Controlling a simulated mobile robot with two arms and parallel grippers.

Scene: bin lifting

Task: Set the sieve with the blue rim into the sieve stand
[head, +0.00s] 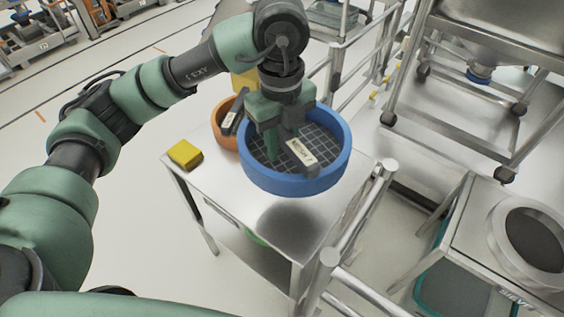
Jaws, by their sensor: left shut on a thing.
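The sieve with the blue rim (290,187) is round with a dark mesh floor. It is over the right part of a steel table (215,193) and appears raised, with a dark round patch on the tabletop below it. My left gripper (284,138) comes down from above and is shut on this sieve, at a part inside the rim next to a pale label. The gripper hides some of the mesh. The sieve stand (480,262) is at the lower right, a steel frame with a round ring opening and partly readable lettering. My right gripper is not in view.
An orange-rimmed sieve (221,135) stands behind and left of the blue one, partly hidden. A yellow block (185,154) lies at the table's left edge. A metal rail (350,245) runs between table and stand. A wheeled steel frame (455,125) stands at the upper right.

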